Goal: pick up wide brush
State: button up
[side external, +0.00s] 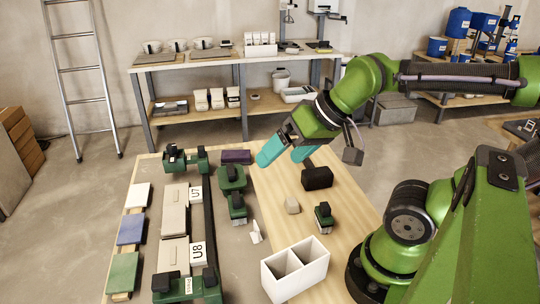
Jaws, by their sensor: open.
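My gripper (286,152), with two teal fingers, is open and empty above the far part of the wooden table (275,222). It points down and to the left. A small green and black tool (323,216) with a pale lower edge stands on the table right of centre. A similar green and black tool (237,208) stands left of centre, with a rounder green piece (231,178) behind it. I cannot tell for sure which of these is the wide brush. My gripper is apart from all of them.
A white two-compartment bin (296,270) stands at the front. A dark purple block (236,157) lies at the back. Beige tiles (174,220) and a dark rail (209,225) fill the left.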

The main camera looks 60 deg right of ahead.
jog(key=n+g+h, duration=0.2)
jog(key=n+g, duration=0.5)
jog(key=n, duration=0.6)
send_near(235, 197)
notch_tip(235, 197, down, 8)
jog(key=shift+w+r, duration=0.1)
jog(key=shift+r, duration=0.1)
jog(key=shift+d+f, duration=0.15)
jog(key=shift+f, duration=1.35)
jog(key=shift+d+f, duration=0.15)
jog(key=shift+f, duration=1.4)
